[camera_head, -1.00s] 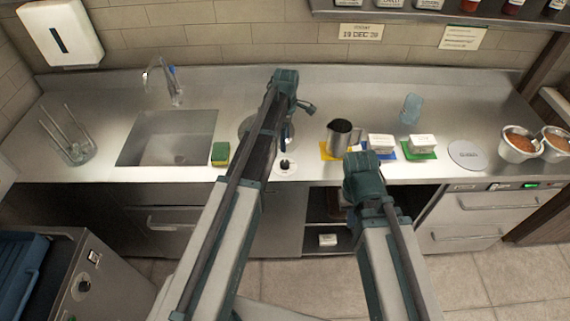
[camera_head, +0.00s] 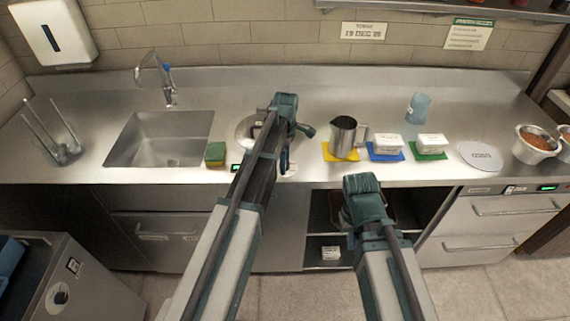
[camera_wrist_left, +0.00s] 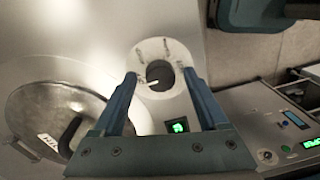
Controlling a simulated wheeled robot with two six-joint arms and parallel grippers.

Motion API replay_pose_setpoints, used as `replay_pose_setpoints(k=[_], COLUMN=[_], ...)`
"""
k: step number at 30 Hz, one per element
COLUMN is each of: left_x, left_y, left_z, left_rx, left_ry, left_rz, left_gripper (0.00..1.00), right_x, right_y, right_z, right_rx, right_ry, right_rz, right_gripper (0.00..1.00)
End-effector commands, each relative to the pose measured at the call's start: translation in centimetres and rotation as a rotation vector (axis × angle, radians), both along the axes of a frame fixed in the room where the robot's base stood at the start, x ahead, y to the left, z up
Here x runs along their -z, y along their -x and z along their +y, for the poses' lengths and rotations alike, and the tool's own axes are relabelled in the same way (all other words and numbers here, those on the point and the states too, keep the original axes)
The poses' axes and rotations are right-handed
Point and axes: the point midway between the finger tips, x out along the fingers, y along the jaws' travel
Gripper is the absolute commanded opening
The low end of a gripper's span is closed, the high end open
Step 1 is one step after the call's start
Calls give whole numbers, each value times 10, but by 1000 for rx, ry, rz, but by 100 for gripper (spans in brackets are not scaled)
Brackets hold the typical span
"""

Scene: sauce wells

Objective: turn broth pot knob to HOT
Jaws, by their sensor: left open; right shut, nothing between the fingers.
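The broth pot knob (camera_wrist_left: 160,75) is a dark round knob with a white pointer mark towards its lower left. It sits in a white dial ring (camera_wrist_left: 148,52) whose lettering is too blurred to read. My left gripper (camera_wrist_left: 158,82) is open, with one finger on each side of the knob; I cannot tell whether they touch it. In the head view my left gripper (camera_head: 285,160) hangs over the dial and partly hides it. The lidded round pot (camera_wrist_left: 45,105) is left of the dial. My right arm is low at the counter front; its fingers are hidden.
A green-lit display (camera_wrist_left: 178,126) is beside the dial. A sponge (camera_head: 215,154) lies near the sink (camera_head: 125,151). A metal jug (camera_head: 342,137) and two white tubs (camera_head: 386,147) (camera_head: 431,143) stand on coloured mats to the right. The counter front has open shelves below.

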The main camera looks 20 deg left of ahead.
Motion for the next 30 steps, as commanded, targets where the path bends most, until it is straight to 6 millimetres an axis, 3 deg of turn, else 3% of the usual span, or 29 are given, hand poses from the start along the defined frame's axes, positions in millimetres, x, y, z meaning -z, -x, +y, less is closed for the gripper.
replay_pose_setpoints(k=[4,17,30], left_x=[-1,-1,-1], left_y=[0,0,0], left_z=[0,0,0], left_rx=[0,0,97], left_ry=[0,0,0], left_rz=[0,0,0], left_gripper=[76,0,0], right_x=[-1,-1,-1], right_y=[0,0,0], right_z=[0,0,0], right_rx=[0,0,0], right_ry=[0,0,0], right_rz=[0,0,0], right_gripper=[0,0,0])
